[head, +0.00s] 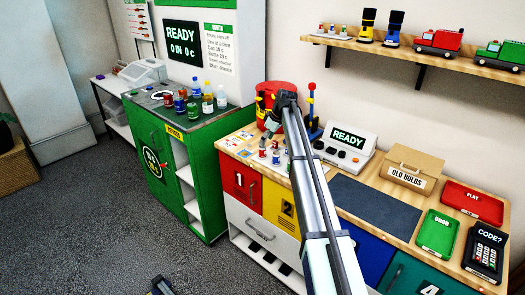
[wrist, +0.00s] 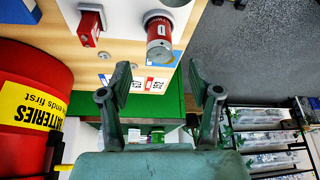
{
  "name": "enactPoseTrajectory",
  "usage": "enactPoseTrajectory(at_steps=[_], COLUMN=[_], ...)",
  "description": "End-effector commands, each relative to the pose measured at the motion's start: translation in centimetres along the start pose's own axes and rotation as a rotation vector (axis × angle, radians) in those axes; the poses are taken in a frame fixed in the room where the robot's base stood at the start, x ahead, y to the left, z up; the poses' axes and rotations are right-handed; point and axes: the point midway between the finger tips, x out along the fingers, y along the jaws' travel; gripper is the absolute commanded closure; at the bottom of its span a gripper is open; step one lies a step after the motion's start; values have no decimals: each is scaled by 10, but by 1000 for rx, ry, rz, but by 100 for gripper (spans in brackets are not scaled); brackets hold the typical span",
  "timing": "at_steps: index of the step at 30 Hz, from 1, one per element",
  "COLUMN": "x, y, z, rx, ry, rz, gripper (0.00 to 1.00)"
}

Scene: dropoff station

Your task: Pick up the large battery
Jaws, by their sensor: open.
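A red cylinder battery (wrist: 158,42) with a silver-grey end stands on a white surface in the wrist view, the largest battery I see there. A smaller red block-shaped battery (wrist: 90,27) stands to its left. In the head view small red batteries (head: 276,158) show on the light pad below my gripper, too small to tell which is the large one. My gripper (wrist: 160,80) is open and empty. Its two fingers are apart, with the cylinder battery beyond the gap between their tips and not touching them. In the head view my arm partly hides the pad.
A red battery drum (wrist: 28,115) with a yellow label is close on the left; in the head view the drum (head: 265,92) stands behind my gripper. A grey READY console (head: 346,147) and an OLD BULBS box (head: 408,170) stand right. The dark mat (head: 375,205) is clear.

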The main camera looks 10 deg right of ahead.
Motion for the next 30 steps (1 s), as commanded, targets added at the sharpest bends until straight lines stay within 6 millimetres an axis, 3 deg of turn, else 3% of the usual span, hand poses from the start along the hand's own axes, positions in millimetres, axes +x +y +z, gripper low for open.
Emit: enactPoseTrajectory(at_steps=[8,18,26,30], x=[12,52,56,56], y=[0,1,1,0], z=[0,2,2,2], rx=[0,0,0,0], ry=[-1,-1,0,0], rz=[-2,-1,0,0], gripper=[37,37,37,87])
